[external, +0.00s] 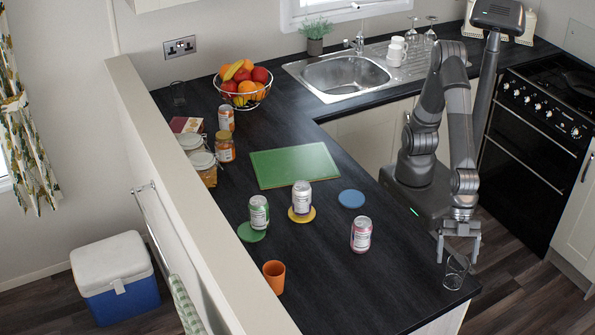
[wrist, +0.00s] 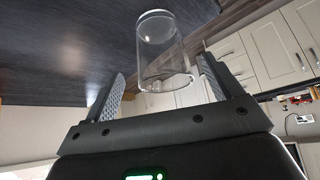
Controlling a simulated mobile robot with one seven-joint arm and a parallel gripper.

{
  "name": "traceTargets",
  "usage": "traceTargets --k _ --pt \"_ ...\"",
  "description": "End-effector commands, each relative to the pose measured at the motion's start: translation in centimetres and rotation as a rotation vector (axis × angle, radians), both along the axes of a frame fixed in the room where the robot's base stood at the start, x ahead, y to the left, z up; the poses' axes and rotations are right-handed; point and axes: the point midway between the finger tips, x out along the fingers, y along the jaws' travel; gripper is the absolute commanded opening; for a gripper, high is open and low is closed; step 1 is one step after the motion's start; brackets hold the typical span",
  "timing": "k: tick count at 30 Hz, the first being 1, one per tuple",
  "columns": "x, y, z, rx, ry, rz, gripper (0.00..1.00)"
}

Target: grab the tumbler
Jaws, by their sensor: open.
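A clear glass tumbler (external: 456,272) stands on the dark counter near its front right corner. My gripper (external: 459,260) is just above and around it in the external view, pointing down. In the wrist view the tumbler (wrist: 163,52) shows between the two fingers of my gripper (wrist: 160,80), with a gap on each side. The gripper is open and holds nothing. Whether a finger touches the glass is not clear in the external view.
A pink-labelled can (external: 361,235) stands left of the tumbler. A blue coaster (external: 351,198) lies flat. The counter's edge is close beside the tumbler.

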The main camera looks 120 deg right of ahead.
Motion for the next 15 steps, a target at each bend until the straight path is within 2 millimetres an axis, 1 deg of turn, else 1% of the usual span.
traceTargets --k 5,9,12,15 --pt "0.3 0.8 -1.5 -0.002 0.001 0.001 0.84" --pt "0.8 1.8 -3.1 -0.002 0.002 0.0 0.84" --pt "1.1 2.2 -4.0 -0.002 0.0 0.0 0.84" --pt "1.3 2.4 -4.3 -0.001 0.0 0.001 0.84"
